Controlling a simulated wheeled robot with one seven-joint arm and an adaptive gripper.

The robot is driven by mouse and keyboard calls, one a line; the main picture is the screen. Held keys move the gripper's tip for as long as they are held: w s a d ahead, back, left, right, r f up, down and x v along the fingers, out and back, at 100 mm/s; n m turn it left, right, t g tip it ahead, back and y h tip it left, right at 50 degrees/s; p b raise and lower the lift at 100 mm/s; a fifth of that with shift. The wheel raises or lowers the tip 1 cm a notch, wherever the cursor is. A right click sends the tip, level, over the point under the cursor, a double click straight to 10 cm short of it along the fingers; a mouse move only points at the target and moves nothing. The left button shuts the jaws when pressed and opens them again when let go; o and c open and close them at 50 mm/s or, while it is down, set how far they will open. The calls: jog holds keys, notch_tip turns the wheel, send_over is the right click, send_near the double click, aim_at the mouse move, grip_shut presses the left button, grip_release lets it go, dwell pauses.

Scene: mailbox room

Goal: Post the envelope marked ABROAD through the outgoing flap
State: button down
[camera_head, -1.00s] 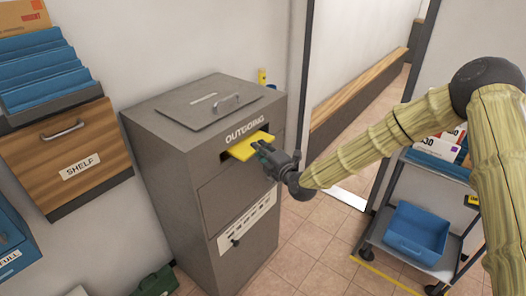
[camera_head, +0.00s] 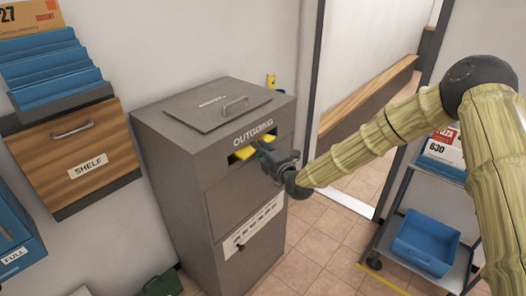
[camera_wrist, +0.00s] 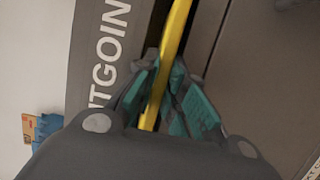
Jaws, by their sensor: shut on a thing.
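The grey box marked OUTGOING (camera_head: 185,140) stands against the wall, with a dark slot (camera_head: 238,155) below its lettering. A yellow envelope (camera_head: 246,153) lies partly in the slot. Its far part is hidden inside and its marking cannot be read. My gripper (camera_head: 268,156) is at the slot, shut on the envelope's near edge. In the wrist view the envelope (camera_wrist: 176,35) shows edge-on between the teal fingers (camera_wrist: 168,95), running into the dark opening beside the lettering.
A wooden SHELF box (camera_head: 75,165) and blue trays (camera_head: 50,65) are on the left wall. A cart with a blue bin (camera_head: 426,243) stands at right. A green object (camera_head: 160,284) is on the floor by the box. Open tiled floor (camera_head: 310,250) lies between box and cart.

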jog(key=shift+w+a, duration=0.3)
jog(key=shift+a, duration=0.15)
jog(key=c, duration=1.4)
grip_release()
jog(key=shift+s, duration=0.1)
jog(key=shift+f, duration=0.15)
jog(key=shift+s+d, duration=0.15)
jog(key=shift+s+d+f, duration=0.1)
jog(key=shift+s+d, duration=0.05)
jog(key=shift+d, duration=0.05)
jog(key=shift+s+d+r+b, duration=0.1)
jog(key=shift+s+d, duration=0.65)
jog(key=shift+d, duration=0.35)
jog(key=shift+s+d+r+b, duration=0.1)
jog(key=shift+s+d+b, duration=0.05)
jog(key=shift+s+d, duration=0.85)
jog(key=shift+s+d+r+b, duration=0.1)
jog(key=shift+s+d, duration=0.45)
jog(key=shift+d, duration=0.7)
